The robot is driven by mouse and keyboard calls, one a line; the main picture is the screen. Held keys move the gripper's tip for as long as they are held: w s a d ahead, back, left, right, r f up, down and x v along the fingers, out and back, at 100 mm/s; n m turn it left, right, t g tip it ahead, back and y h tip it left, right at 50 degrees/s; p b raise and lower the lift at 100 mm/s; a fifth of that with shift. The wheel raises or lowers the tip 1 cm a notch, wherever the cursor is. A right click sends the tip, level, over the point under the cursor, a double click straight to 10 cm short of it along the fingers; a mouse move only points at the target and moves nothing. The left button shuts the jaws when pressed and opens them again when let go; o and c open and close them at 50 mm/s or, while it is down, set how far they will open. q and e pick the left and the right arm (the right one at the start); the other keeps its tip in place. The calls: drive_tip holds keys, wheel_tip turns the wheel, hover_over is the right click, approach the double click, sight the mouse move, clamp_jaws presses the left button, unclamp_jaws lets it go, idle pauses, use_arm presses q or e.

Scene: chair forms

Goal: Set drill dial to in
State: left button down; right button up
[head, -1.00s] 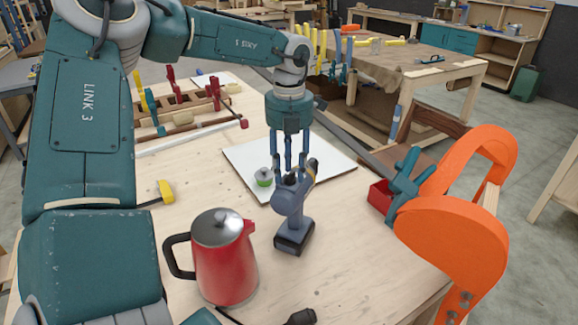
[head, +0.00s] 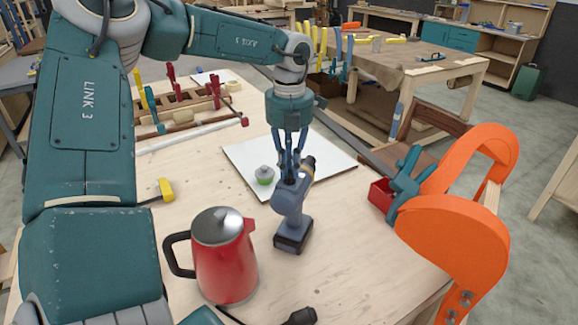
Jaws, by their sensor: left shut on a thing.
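A blue-grey cordless drill (head: 292,205) stands upright on its dark battery base on the wooden workbench (head: 345,265). Its nose points away toward the back right. My left gripper (head: 289,178) comes down from above and is shut on the top of the drill, with its fingertips close together there. The fingertips hide the drill's dial, so its setting cannot be read. My right gripper is not in view.
A red kettle (head: 226,270) stands just left of the drill. Orange chair forms (head: 450,235) and a teal clamp (head: 405,185) are at right.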

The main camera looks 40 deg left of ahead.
sight(290, 171)
use_arm(q)
drive_tip(key=shift+d, duration=0.1)
idle(0.7)
drive_tip(key=c, duration=1.7)
unclamp_jaws()
drive_tip(key=shift+o, duration=0.2)
wheel_tip(290, 171, up, 12)
drive_tip(key=shift+r, duration=0.1)
